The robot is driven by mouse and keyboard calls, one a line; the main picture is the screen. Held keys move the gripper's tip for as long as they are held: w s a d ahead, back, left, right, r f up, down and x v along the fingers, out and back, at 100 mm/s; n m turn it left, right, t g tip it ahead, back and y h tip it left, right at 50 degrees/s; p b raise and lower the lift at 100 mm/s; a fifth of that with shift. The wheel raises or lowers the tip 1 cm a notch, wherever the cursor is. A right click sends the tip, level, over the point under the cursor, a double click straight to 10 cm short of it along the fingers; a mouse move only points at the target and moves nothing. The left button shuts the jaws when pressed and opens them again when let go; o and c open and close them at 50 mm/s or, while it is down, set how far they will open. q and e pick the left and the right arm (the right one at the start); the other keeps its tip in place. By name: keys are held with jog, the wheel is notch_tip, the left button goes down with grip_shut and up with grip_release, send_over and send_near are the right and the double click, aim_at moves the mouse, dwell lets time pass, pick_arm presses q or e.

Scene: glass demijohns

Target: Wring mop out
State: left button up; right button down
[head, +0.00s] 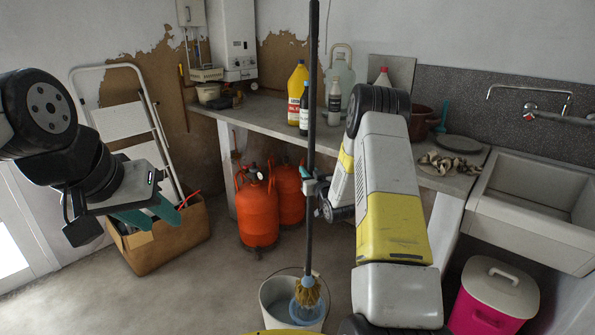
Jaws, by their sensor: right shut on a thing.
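The mop's long dark handle (312,110) stands almost upright in the middle of the head view and runs out of the top edge. Its yellowish-brown mop head (307,293) is at the blue wringer basket (293,311) in the pale bucket (271,291) on the floor. I cannot tell how deep the head sits in the basket. My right gripper (313,188) is shut on the handle, about midway along its visible length. My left gripper (150,217) hangs at the left, well away from mop and bucket; its finger gap is unclear.
Two orange gas cylinders (258,212) stand under the counter (262,112), behind the mop. A cardboard box (172,241) and a folding stepladder (125,115) are at the left. A pink bin (492,300) stands below the sink (530,205) at the right. Bottles (297,88) crowd the counter.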

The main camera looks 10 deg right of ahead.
jog(key=shift+r, duration=0.1)
notch_tip(320, 180, down, 15)
dwell(1.1)
dwell(0.7)
